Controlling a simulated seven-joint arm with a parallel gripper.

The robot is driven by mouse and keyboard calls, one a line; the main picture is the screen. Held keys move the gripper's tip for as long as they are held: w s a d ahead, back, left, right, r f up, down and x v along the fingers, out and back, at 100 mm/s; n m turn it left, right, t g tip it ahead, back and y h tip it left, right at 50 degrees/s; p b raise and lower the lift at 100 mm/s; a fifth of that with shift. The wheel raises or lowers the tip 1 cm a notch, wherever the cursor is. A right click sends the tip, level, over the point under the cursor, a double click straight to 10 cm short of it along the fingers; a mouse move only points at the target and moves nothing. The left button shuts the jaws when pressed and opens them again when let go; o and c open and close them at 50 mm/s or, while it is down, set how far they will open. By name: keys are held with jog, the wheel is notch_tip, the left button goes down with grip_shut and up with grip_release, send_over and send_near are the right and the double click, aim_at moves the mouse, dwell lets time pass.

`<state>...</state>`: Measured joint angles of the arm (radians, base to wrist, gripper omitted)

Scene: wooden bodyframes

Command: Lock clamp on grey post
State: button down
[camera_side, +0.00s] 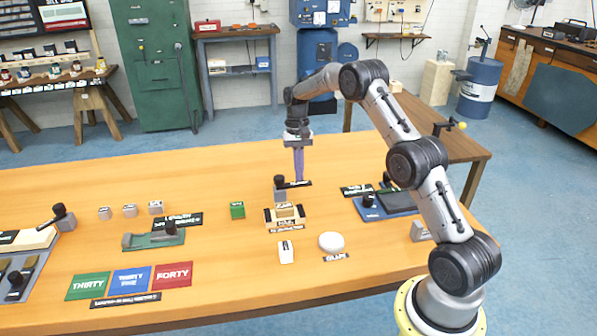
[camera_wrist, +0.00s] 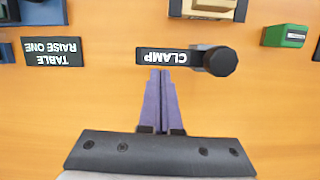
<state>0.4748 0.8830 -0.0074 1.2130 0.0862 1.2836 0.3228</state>
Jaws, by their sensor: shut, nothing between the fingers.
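The clamp stands on a grey post (camera_side: 280,195) with a black knob (camera_side: 279,180) on top. In the wrist view the round black knob (camera_wrist: 221,61) is right of the black CLAMP label (camera_wrist: 162,57), with a bit of grey beside it. My gripper (camera_side: 299,180) points straight down, its purple fingers together and empty. In the side view its tips are just right of the knob, at the label. In the wrist view the fingertips (camera_wrist: 161,73) sit just below the label, left of the knob. I cannot tell their exact height.
A wooden fixture (camera_side: 284,224) is in front of the post. A green block (camera_side: 237,210) stands to the left. A white block (camera_side: 286,252) and a round white piece (camera_side: 331,241) are in front. A blue fixture (camera_side: 370,210) is to the right. The table behind is clear.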

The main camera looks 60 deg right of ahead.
aim_at(303, 183)
jog(key=shift+s+a+m, duration=0.1)
jog(key=shift+s+m, duration=0.15)
jog(key=shift+m, duration=0.25)
jog(key=shift+s+a+m+t+y, duration=0.15)
jog(key=shift+s+a+m+t, duration=0.2)
jog(key=shift+m, duration=0.35)
jog(key=shift+s+a+m+t+y, duration=0.15)
jog(key=shift+s+m, duration=0.3)
jog(key=shift+m, duration=0.25)
jog(key=a+m, duration=0.1)
jog(key=s+m, duration=0.1)
jog(key=m, duration=0.1)
jog(key=shift+s+a+m+t, duration=0.25)
jog(key=shift+a+m+t, duration=0.05)
jog(key=shift+a+t, duration=0.1)
jog(key=m, duration=0.1)
jog(key=a+m, duration=0.1)
jog(key=shift+s+a+m+t, duration=0.2)
jog(key=shift+s+m+t, duration=0.1)
jog(key=shift+m, duration=0.1)
jog(key=a+m, duration=0.1)
jog(key=m, duration=0.1)
jog(key=shift+s+a+m+t, duration=0.15)
jog(key=shift+a+m+t, duration=0.15)
jog(key=shift+a+m, duration=0.1)
jog(key=shift+a, duration=0.45)
